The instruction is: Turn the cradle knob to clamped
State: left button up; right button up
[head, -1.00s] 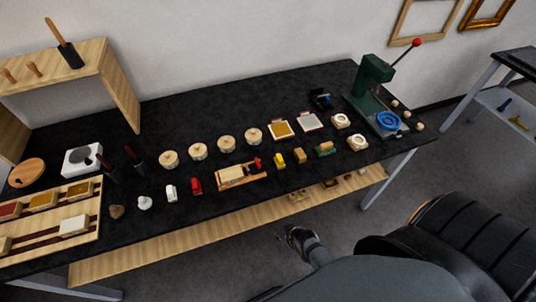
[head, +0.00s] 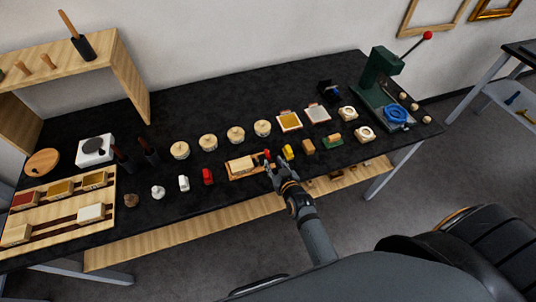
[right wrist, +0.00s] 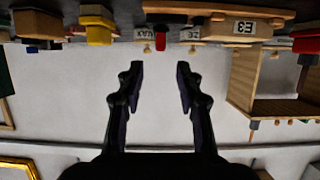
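The wooden cradle (head: 236,175) lies near the front edge of the black bench with a pale block (head: 241,164) in it. Its red knob (head: 266,154) is at the cradle's right end. In the right wrist view, which is upside down, the cradle (right wrist: 205,14) is at the top, with the red knob (right wrist: 160,41) hanging in line with the gap between my fingers. My right gripper (head: 273,167) is open and empty just in front of the knob; its fingers also show in the wrist view (right wrist: 160,68), apart from the knob. My left gripper is not in view.
A yellow piece (head: 288,152) and a tan block (head: 308,146) stand close to the right of the knob. A red piece (head: 207,176) is left of the cradle. Several round wooden-topped tins (head: 235,135) stand behind. A green press (head: 376,72) is at the right end.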

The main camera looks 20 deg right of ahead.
aim_at(268, 153)
jog(key=b+x, duration=0.3)
jog(key=x, duration=0.2)
jog(key=b+x, duration=0.2)
jog(key=shift+f+b, duration=0.3)
jog(key=shift+f, duration=0.15)
jog(key=shift+w+b, duration=0.4)
jog(key=shift+w, duration=0.15)
jog(key=shift+r, duration=0.15)
grip_shut()
